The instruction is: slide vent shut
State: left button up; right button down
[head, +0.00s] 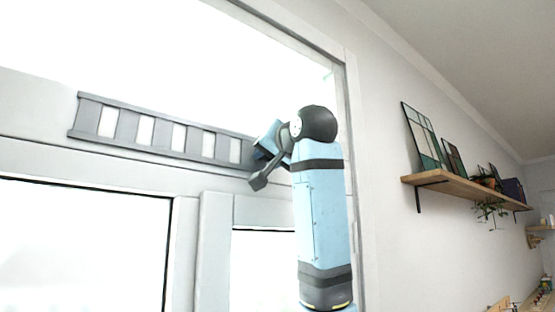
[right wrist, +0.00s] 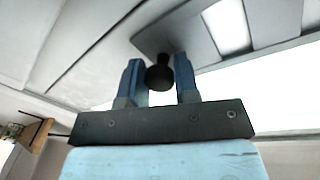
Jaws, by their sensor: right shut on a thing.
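The vent (head: 126,125) is a long grey strip on the white window frame in the head view, with several bright slots showing between its grey bars. Its grey bars and two bright slots also show at the top right of the right wrist view (right wrist: 262,22). A dark round knob (right wrist: 159,77) stands out from the vent's end. My right gripper (head: 259,149) is at the right end of the vent. In the right wrist view its two blue fingers (right wrist: 159,80) are on either side of the knob, shut on it. My arm hides the knob in the head view. My left gripper is out of view.
The window's side frame (head: 353,130) rises just right of my arm. A wooden shelf (head: 460,190) with framed panes and a plant is on the right wall. The window panes below the vent are clear of objects.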

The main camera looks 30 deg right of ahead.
jog(key=c, duration=1.2)
grip_release()
jog(key=o, duration=0.3)
jog(key=shift+a, duration=0.15)
jog(key=shift+o, duration=0.2)
jog(key=shift+a, duration=0.15)
jog(key=s+a+b, duration=0.1)
jog(key=s+b, duration=0.4)
jog(key=s, duration=0.9)
jog(key=shift+w+a, duration=0.1)
